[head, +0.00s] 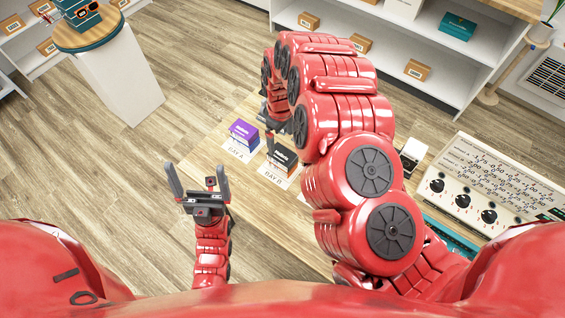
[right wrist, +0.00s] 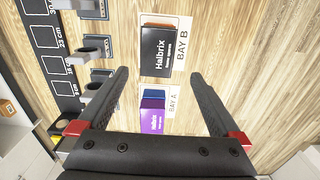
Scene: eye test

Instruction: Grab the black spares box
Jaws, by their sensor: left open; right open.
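The black box (head: 284,160) marked "Halbrix" stands on the wooden table at the BAY B label. In the right wrist view the black box (right wrist: 156,52) has an orange part showing at its far end; its small print is hard to read. My right gripper (right wrist: 159,73) is open and empty, with the black box ahead, between the lines of its fingers. In the head view its hand is partly hidden by my right arm, close to the black box. My left gripper (head: 197,172) is open and empty, left of the table boxes.
A purple box (head: 244,136) stands beside the black one, at BAY A (right wrist: 174,101). A panel with dials (head: 490,190) is at the right. A ruled black strip (right wrist: 45,40) with posts lies left in the wrist view. A white pedestal (head: 122,75) stands back left.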

